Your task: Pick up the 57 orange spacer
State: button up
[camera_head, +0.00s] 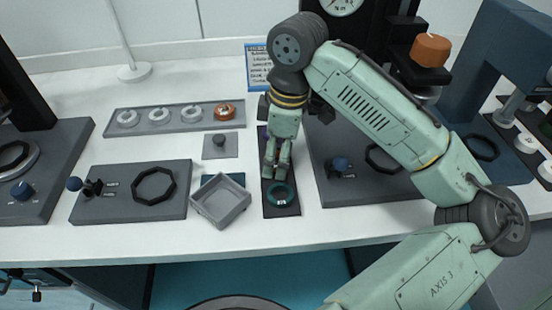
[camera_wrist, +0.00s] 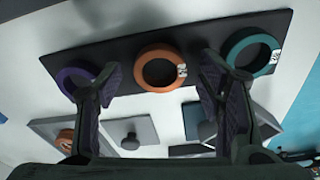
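The orange spacer (camera_wrist: 146,80) is a flat ring with a small white label, too small to read. It lies on a dark strip (camera_wrist: 205,32) between a purple ring (camera_wrist: 66,79) and a teal ring (camera_wrist: 236,43). My gripper (camera_wrist: 160,75) is open and empty, its two fingers apart on either side of the orange spacer in the wrist view. I cannot tell whether they touch the rings. In the head view my gripper (camera_head: 277,172) is over the strip and hides the orange spacer; the teal ring (camera_head: 280,194) shows at the near end.
A grey tray (camera_head: 174,128) holds white rings and another orange ring (camera_head: 225,111). An open grey bin (camera_head: 220,201) stands left of the strip. Fixtures with dark rings (camera_head: 153,186) stand on both sides. A small plate with a knob (camera_head: 220,142) lies left of my gripper.

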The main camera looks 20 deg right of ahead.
jog(key=c, duration=1)
